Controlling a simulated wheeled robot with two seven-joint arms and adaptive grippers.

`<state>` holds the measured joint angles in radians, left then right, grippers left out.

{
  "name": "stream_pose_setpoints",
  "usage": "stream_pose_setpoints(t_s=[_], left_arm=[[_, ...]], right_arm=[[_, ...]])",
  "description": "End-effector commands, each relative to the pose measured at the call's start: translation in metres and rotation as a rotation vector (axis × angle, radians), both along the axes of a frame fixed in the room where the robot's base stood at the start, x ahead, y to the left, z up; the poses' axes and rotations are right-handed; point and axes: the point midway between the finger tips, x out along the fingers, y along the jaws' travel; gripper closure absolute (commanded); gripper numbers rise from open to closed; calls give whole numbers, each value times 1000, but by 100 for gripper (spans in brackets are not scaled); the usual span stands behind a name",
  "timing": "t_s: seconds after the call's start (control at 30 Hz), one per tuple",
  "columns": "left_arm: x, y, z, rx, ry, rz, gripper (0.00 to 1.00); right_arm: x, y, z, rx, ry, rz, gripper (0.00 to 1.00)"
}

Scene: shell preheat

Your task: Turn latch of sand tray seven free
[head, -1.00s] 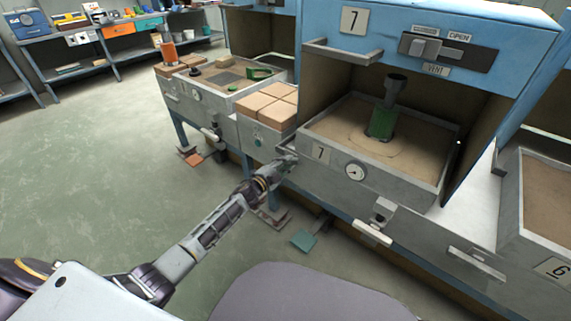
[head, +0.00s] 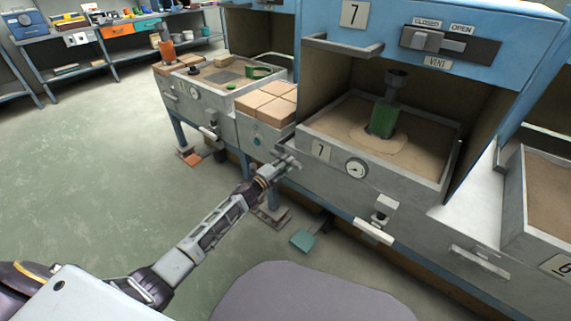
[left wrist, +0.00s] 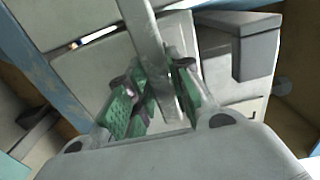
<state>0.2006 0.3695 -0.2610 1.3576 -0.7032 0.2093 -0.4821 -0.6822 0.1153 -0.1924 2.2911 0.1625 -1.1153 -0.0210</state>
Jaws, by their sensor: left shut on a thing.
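Sand tray seven (head: 428,186) is a grey box of brown sand with a "7" plate (head: 321,151) and a round gauge (head: 356,169) on its front. A green block (head: 382,120) with a dark cup above it stands in the sand. My left gripper (head: 289,163) is at the tray's left front corner. In the left wrist view my left gripper (left wrist: 158,98) has its green-padded fingers on both sides of a grey metal bar (left wrist: 148,30) and is shut on it. I cannot tell for sure whether this bar is the latch. My right gripper is out of view.
A blue hood (head: 390,20) with a vent slider (head: 428,40) rises over tray seven. A grey lever with a pale handle (head: 373,231) juts out below the tray. Bricks (head: 268,100) lie to the left. A teal pedal (head: 303,240) is near the floor. The floor at left is clear.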

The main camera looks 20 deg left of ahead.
Motion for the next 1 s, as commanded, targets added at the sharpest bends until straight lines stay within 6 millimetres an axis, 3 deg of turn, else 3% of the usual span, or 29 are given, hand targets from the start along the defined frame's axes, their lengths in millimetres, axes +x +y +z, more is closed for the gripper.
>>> stream_pose_setpoints(t_s=[0.03,0.2,0.23,0.37,1.0], left_arm=[[2,-3,7,5,-13,-5,100],[2,-3,7,6,-14,-5,100],[2,-3,7,6,-14,-5,75],[2,-3,7,4,-12,-5,58],[-5,1,1,3,-3,-2,57]], right_arm=[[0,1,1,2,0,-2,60],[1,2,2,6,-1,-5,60],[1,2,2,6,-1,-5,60],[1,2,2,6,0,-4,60],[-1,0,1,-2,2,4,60]])
